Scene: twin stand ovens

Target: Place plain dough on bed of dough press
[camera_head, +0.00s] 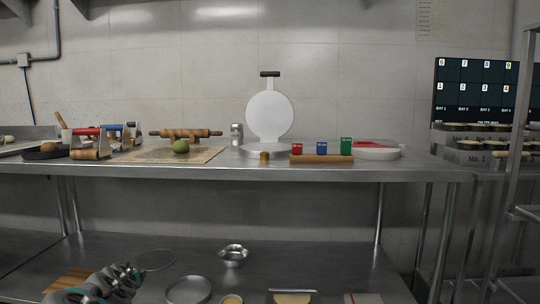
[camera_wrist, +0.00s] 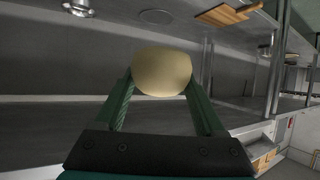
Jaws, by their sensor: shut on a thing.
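The plain dough (camera_wrist: 162,70) is a pale cream ball in the wrist view. My gripper (camera_wrist: 160,88) is shut on it, with a green finger on each side. The dough press (camera_head: 269,114) stands on the upper counter at the back in the head view. Its round white lid is raised upright with a black handle on top. Its flat bed (camera_head: 262,151) lies low in front of the lid and looks empty. My arm shows at the lower left of the head view, well below and left of the press; the held dough cannot be made out there.
The lower shelf holds a metal bowl (camera_head: 233,255) and a round tray (camera_head: 188,290).

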